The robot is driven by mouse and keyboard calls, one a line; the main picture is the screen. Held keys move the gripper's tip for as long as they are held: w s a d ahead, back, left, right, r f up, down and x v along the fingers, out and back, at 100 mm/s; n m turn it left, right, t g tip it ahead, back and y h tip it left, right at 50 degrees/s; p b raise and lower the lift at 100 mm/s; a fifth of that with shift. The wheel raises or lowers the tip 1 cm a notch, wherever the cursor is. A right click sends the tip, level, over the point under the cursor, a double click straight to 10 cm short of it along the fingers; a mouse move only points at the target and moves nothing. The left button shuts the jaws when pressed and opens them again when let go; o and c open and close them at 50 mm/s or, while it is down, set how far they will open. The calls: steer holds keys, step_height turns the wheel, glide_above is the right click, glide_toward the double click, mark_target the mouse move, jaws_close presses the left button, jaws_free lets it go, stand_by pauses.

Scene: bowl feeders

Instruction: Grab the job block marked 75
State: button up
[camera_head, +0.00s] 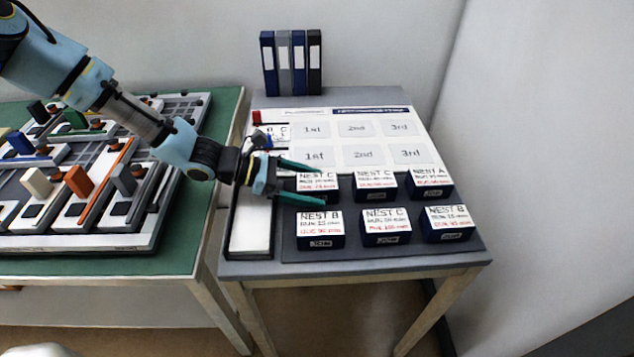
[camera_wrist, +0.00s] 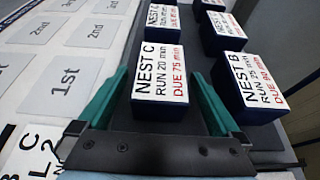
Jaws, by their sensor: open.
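The job block marked DUE 75 min (camera_wrist: 163,62), dark blue with a white top reading NEST C, RUN 20 min, lies between my fingers in the wrist view. In the head view this block (camera_head: 317,181) is the left one of the back row. My gripper (camera_head: 322,187) is open, reaching in from the left, with one green finger on each side of the block. The gripper also shows in the wrist view (camera_wrist: 160,82). A gap shows beside the left finger; I cannot tell whether the right finger touches the block.
A NEST B block marked DUE 90 (camera_wrist: 250,80) stands close beside the right finger. Other job blocks (camera_head: 386,225) stand in two rows on the dark mat (camera_head: 350,250). A sheet with 1st, 2nd, 3rd boxes (camera_head: 360,130) lies behind. Binders (camera_head: 291,62) stand at the back.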

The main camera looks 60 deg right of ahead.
steer(key=shift+s+d+f, duration=0.15)
steer(key=shift+s+d, duration=0.1)
steer(key=shift+c, duration=0.2)
steer(key=c, duration=1.4)
